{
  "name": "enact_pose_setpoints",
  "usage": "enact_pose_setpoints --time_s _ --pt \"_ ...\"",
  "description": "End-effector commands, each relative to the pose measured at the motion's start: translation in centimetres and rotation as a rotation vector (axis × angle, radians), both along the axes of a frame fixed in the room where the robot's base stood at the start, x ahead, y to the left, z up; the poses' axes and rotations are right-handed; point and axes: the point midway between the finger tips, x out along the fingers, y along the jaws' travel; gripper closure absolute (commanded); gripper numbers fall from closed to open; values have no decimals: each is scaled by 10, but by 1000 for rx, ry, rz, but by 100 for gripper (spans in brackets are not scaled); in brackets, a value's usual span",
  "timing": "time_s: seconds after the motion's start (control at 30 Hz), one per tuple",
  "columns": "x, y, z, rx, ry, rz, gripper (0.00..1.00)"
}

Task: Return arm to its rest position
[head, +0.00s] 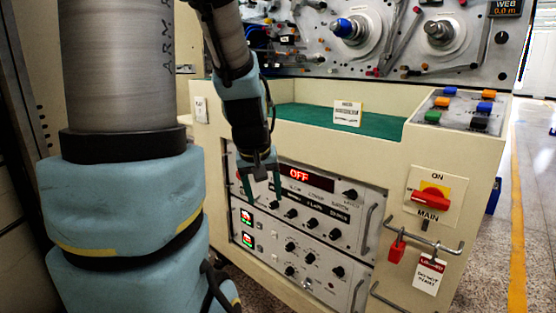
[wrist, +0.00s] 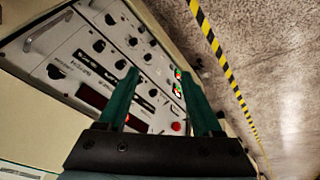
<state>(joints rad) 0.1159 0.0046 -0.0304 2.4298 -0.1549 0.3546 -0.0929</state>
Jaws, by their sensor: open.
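My gripper (head: 261,190) hangs down at the end of my arm in the head view, in front of the left part of the control panel (head: 290,178). Its two green fingers stand apart with nothing between them. In the wrist view the open fingers (wrist: 160,100) point toward the panel (wrist: 100,45), which appears tilted. I cannot tell the exact gap between fingertips and panel. My arm's blue and grey links fill the left of the head view.
The cream cabinet has a green-topped recess (head: 300,118), a red main switch (head: 430,198), a red padlock (head: 396,250) with a white tag (head: 428,275), and metal handles. Winding spindles (head: 355,28) stand above. Speckled floor with a striped line (wrist: 215,50) lies beside the cabinet.

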Motion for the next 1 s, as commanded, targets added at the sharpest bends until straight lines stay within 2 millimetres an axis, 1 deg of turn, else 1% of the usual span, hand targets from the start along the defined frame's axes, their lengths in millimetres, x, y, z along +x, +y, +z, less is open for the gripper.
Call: enact_pose_setpoints --time_s 0.03,0.1,0.17,0.2,0.23,0.3,0.5,0.7,1.0 --pt "-16 10 -12 37 29 -38 34" --pt "-38 24 -27 89 68 -101 34" --pt "-56 34 -38 126 100 -153 34" --pt "-64 38 -49 143 115 -179 34" --pt "-61 37 -59 138 114 -176 34" --pt "-62 36 -71 137 123 -173 34" --pt "-66 35 -100 133 147 -171 34" --pt "-70 35 -124 132 168 -172 34" --pt "-75 34 -153 132 195 -173 34"
